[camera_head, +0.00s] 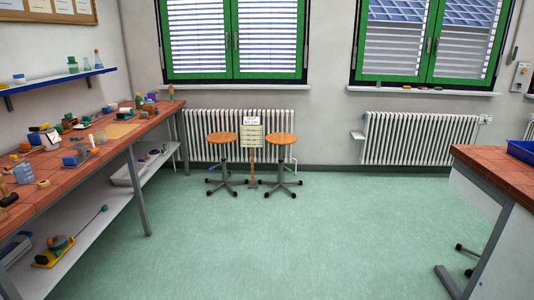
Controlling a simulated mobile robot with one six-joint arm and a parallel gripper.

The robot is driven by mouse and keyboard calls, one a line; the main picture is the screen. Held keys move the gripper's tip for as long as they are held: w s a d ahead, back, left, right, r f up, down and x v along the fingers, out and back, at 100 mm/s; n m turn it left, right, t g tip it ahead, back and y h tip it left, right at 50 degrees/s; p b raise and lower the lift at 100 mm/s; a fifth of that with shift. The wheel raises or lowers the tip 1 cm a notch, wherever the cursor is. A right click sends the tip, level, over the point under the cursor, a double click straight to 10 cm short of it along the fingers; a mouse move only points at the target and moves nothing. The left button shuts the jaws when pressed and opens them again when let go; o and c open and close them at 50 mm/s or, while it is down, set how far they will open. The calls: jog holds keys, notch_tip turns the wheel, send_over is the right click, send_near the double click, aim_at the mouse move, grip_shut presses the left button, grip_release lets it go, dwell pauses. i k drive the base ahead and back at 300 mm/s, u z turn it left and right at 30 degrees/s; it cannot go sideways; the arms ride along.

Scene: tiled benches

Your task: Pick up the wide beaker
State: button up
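A blue-grey, wide, beaker-like vessel (24,173) with pale marks stands on the tiled left bench (122,148), near the left edge of the view. It looks like the wide beaker, but it is small here and I cannot be sure. A smaller clear vessel (100,137) stands farther back on the same bench. My gripper is not in view.
The left bench is crowded with small objects. A wall shelf (62,77) holds flasks above it. Two stools (222,138) (282,139) flank a sign (251,134) by the radiator. Another bench (500,172) with a blue tray (522,150) is at right. The green floor (270,235) is open.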

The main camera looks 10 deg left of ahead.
aim_at(99, 134)
jog(key=u, duration=0.25)
jog(key=i, duration=1.55)
jog(key=u, duration=0.75)
jog(key=i, duration=0.7)
jog(key=u, duration=0.9)
jog(key=i, duration=0.45)
jog(key=u, duration=0.9)
jog(key=i, duration=1.15)
jog(key=u, duration=0.45)
